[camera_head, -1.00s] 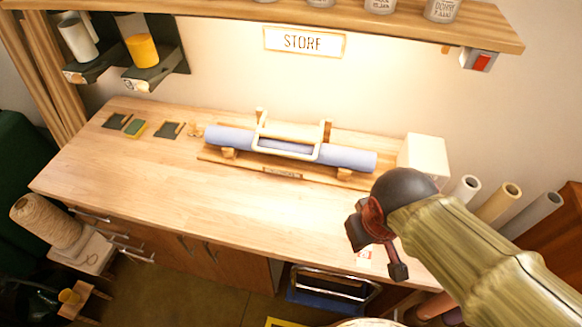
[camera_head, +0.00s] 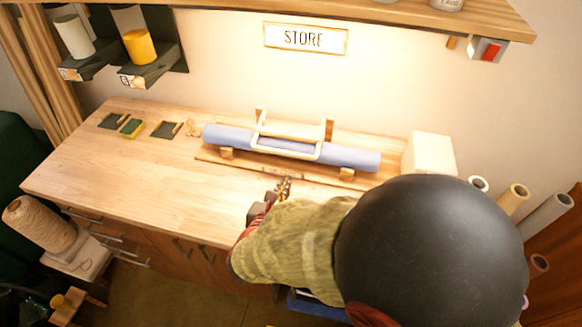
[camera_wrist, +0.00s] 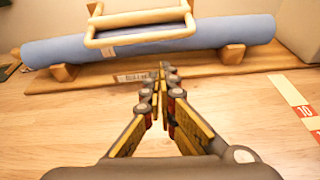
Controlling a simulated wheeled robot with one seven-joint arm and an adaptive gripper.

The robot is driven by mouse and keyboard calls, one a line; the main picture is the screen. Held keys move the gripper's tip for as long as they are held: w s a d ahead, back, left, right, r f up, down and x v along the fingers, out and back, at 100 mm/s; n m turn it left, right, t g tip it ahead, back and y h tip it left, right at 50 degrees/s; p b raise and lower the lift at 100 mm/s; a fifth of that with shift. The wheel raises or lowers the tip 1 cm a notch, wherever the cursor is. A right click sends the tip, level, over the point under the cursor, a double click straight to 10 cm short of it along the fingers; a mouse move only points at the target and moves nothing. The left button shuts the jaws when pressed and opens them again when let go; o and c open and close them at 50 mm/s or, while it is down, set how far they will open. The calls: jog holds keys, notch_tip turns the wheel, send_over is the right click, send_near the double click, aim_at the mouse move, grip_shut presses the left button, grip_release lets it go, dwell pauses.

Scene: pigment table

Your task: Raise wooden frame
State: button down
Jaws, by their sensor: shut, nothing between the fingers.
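The wooden frame (camera_head: 290,150) is a pale bar frame lying over the blue roll (camera_head: 350,157) at the back of the table. In the wrist view the frame (camera_wrist: 140,16) crosses the roll (camera_wrist: 225,33) at the top, with its near bar in front of the roll. My gripper (camera_head: 284,183) is in front of the roll's wooden base, below the frame in the picture. In the wrist view my gripper (camera_wrist: 160,72) is shut and empty, its fingertips pointing at the label on the base's front edge. It does not touch the frame.
The wooden base (camera_head: 215,160) carries the roll on blocks. A white box (camera_head: 430,155) stands to the right. Small pads (camera_head: 132,128) lie at the left. A red-and-white strip (camera_wrist: 296,105) lies at the right. The table's left part (camera_head: 110,165) is clear.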

jog(key=shift+n, duration=0.4)
jog(key=b+x, duration=0.1)
jog(key=x, duration=0.2)
jog(key=b+x, duration=0.1)
jog(key=x, duration=0.2)
jog(key=b+x, duration=0.1)
jog(key=x, duration=0.3)
jog(key=shift+w+a+r, duration=0.15)
jog(key=shift+a+r, duration=0.1)
jog(key=shift+r, duration=0.05)
jog(key=shift+r+p, duration=0.15)
jog(key=shift+p, duration=0.15)
jog(key=shift+r+p, duration=0.4)
jog(key=shift+p, duration=0.55)
